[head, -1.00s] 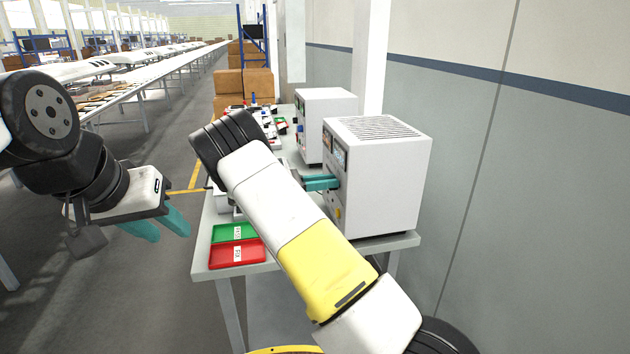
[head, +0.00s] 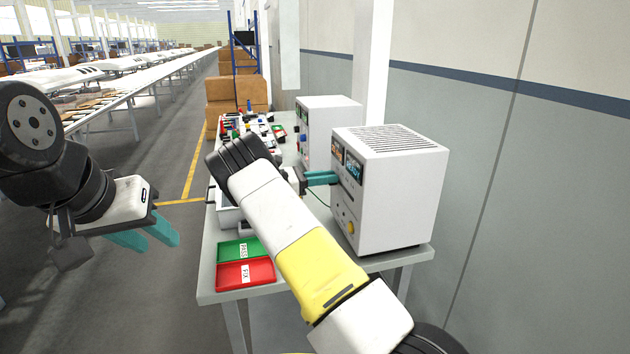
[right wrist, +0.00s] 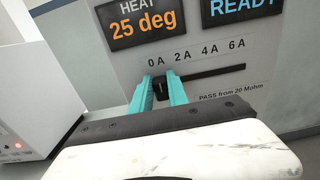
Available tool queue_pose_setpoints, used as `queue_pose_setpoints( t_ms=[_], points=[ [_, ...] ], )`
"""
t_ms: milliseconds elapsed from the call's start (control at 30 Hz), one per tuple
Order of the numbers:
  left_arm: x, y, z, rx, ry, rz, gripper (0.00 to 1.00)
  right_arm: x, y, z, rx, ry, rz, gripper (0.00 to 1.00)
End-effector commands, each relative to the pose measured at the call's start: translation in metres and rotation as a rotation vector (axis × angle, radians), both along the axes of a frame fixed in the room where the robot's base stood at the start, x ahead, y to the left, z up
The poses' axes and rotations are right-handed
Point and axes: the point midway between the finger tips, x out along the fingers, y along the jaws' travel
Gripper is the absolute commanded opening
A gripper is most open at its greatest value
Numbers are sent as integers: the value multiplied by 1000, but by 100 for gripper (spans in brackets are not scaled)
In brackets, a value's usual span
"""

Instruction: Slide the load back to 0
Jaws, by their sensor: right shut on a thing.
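The white test box (head: 392,200) stands on the table at the right, its front panel facing left. In the right wrist view its panel shows a load slider slot (right wrist: 215,77) under the marks 0 A, 2 A, 4 A and 6 A. The dark slider knob (right wrist: 161,88) sits at the slot's left end, about under the 0 A mark. My right gripper (right wrist: 162,88) is shut on the knob; in the head view its teal fingers (head: 321,178) reach the panel. My left gripper (head: 145,240) hangs left of the table, fingers apart and empty.
The displays read "HEAT 25 deg" (right wrist: 145,22) and "READY" (right wrist: 240,6). A second white box (head: 327,125) stands behind. Green PASS (head: 238,251) and red (head: 246,274) trays lie at the table's near edge. A wall is close on the right.

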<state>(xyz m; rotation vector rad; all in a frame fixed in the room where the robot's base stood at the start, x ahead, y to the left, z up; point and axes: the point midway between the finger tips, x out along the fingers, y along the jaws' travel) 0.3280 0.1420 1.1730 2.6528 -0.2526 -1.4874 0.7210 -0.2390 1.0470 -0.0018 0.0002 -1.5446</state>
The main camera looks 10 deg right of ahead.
Motion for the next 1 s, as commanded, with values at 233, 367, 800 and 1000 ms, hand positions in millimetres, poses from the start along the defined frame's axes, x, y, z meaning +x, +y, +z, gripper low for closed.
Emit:
queue_pose_setpoints(
  t_ms=[233,367,800,1000],
  points=[
    [0,0,0,0,-1,0,36,5,2,0,3,-2,15,0],
    [0,0,0,0,-1,0,36,6,2,0,3,-3,17,32],
    [0,0,0,0,-1,0,36,4,6,0,1,-2,11,42],
    [0,0,0,0,-1,0,36,4,38,0,1,-3,15,42]
  ],
)
